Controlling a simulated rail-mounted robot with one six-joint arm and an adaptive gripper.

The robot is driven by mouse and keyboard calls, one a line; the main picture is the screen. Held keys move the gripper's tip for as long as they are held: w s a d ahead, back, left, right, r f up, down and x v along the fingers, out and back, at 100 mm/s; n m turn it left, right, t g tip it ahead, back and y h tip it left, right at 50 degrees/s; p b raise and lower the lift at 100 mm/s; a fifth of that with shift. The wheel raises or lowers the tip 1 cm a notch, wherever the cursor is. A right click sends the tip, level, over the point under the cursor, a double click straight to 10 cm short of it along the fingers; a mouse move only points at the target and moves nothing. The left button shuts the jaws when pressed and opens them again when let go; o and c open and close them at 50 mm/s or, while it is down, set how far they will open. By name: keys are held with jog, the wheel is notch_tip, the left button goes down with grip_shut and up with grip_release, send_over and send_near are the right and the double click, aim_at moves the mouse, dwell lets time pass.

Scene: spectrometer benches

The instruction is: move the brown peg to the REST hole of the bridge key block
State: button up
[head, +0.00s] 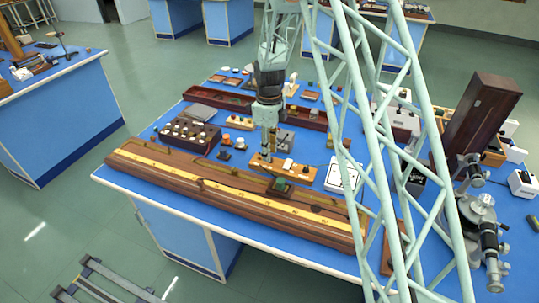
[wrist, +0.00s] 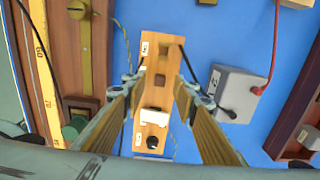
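The bridge key block is a light wooden strip (wrist: 168,100) in the wrist view, running away from me, with small white labels along its left edge that are too small to read. It also shows in the head view (head: 302,178). On it are a dark brown square (wrist: 160,80), which looks like the brown peg's top, and another brown square (wrist: 165,51) farther up; I cannot surely tell peg from hole. A white piece (wrist: 155,117) and a black knob (wrist: 152,142) sit nearer. My gripper (wrist: 157,88) is open above the block, a finger on each side, with nothing seen held. It points down in the head view (head: 267,157).
A grey box (wrist: 237,92) with a red lead stands right of the block. The long wooden slide-wire bench with a yellow scale (head: 225,197) lies in front. A dark box of knobs (head: 188,134) is to the left, a white meter (head: 344,174) to the right.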

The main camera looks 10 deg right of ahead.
notch_tip(320, 180, up, 10)
dwell(0.6)
dwell(0.6)
jog(key=s+r+n+t, duration=0.2)
jog(key=s+r+n, duration=1.1)
jog(key=s+r, duration=1.25)
jog(key=s+r+n+t, duration=0.1)
jog(key=s+n, duration=0.5)
jog(key=s, duration=0.7)
jog(key=s+r+n+t, duration=0.1)
jog(key=s+r+n, duration=0.3)
jog(key=s, duration=1)
jog(key=shift+s+d+r+n, duration=0.15)
jog(key=shift+s+n, duration=0.05)
jog(key=shift+n, duration=0.9)
